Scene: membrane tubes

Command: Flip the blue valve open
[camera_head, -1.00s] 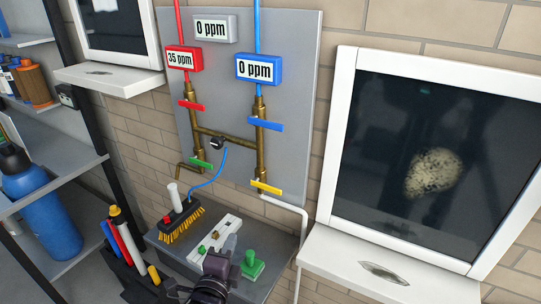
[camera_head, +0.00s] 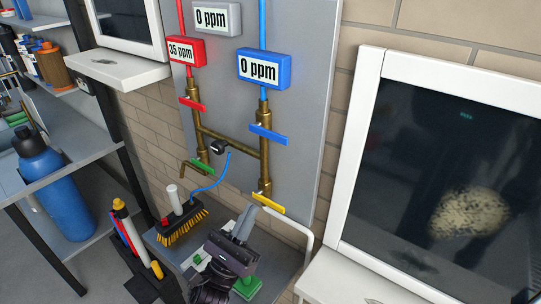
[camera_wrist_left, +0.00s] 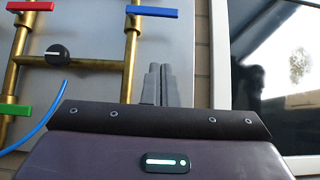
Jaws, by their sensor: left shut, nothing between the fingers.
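The blue valve handle (camera_head: 268,134) sits on the right brass pipe, below the blue meter. It lies crosswise to the vertical pipe. In the left wrist view the blue handle (camera_wrist_left: 152,11) is at the top edge. My left gripper (camera_head: 246,219) is shut and empty, its fingers pointing up toward the panel. It is below the blue handle and apart from it, in front of the low grey bench. In the left wrist view its fingertips (camera_wrist_left: 158,68) are below and slightly right of the blue handle. My right gripper is not in view.
Red (camera_head: 192,104), green (camera_head: 203,167) and yellow (camera_head: 267,203) handles sit on the same pipes. A black knob (camera_head: 218,147) is on the crosspipe. The bench holds a brush (camera_head: 181,225) and a green object (camera_head: 247,287). A white-framed window (camera_head: 352,150) is at right.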

